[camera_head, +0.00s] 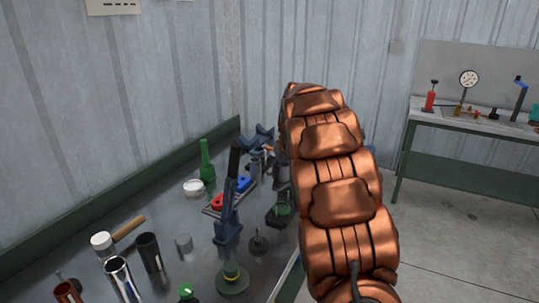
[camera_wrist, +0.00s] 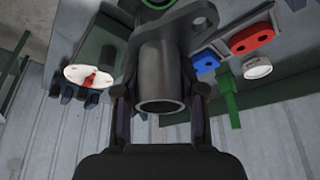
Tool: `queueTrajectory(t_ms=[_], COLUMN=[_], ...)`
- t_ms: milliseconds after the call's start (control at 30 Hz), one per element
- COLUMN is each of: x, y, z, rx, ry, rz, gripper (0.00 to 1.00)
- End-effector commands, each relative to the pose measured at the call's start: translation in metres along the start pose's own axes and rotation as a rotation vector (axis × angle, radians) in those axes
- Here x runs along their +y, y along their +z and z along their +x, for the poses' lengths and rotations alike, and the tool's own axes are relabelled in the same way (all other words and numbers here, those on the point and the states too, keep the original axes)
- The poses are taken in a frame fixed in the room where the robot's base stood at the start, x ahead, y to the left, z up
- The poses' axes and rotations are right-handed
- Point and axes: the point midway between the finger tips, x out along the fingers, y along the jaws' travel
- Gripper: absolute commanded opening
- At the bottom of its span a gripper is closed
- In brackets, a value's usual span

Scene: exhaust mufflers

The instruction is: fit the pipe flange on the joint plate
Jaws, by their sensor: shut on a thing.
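My gripper (camera_wrist: 160,112) is shut on the pipe flange (camera_wrist: 160,75), a dark grey tube with a wide flat flange and a bolt hole at its far end. The tube's open mouth faces the wrist camera. In the wrist view a green ring (camera_wrist: 155,4) shows at the top edge, just beyond the flange. It may belong to the joint plate, but the plate cannot be made out for sure. Whether flange and ring touch cannot be told. In the head view a dark fixture with a green ring (camera_head: 281,210) stands on the bench beside my copper-coloured arm, which hides part of the work area.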

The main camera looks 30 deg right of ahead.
Motion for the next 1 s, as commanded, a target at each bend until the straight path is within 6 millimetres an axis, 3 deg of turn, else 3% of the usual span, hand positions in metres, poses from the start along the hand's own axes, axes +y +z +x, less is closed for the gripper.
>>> queueTrajectory(t_ms=[633,1000], x=[0.003,0.001], y=[0.003,0.013], z=[-0.001,0.024], rx=[0.001,-0.001], ry=[0.001,0.0], rz=[0.004,0.002], gripper=[0.09,0.09])
